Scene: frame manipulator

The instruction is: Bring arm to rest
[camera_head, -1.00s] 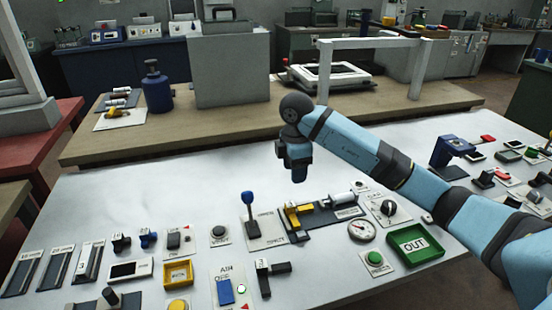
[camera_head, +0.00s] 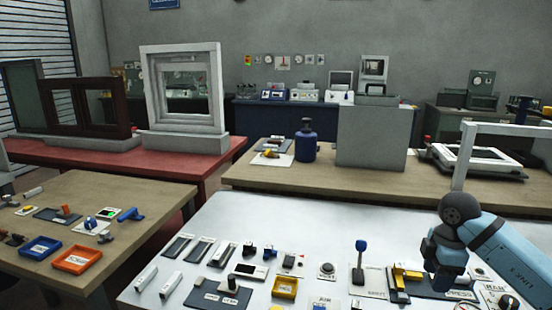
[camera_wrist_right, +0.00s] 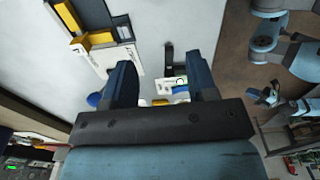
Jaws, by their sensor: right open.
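My right arm (camera_head: 505,255) comes in from the right in the head view. My right gripper (camera_head: 444,277) hangs above the white table (camera_head: 225,215), over its right part near the yellow clamp-like fixture. In the right wrist view the two dark fingers of the right gripper (camera_wrist_right: 162,88) stand apart with nothing between them. The white table top and a yellow and black fixture (camera_wrist_right: 100,40) lie below it. My left gripper is not in the head view.
A blue-knobbed lever (camera_head: 360,255) stands upright left of the gripper. A yellow tray (camera_head: 285,288) and several small devices cover the white table. A white frame (camera_head: 462,155) stands on the wooden table behind. Another wooden table with orange (camera_head: 77,259) and blue trays (camera_head: 39,247) is at left.

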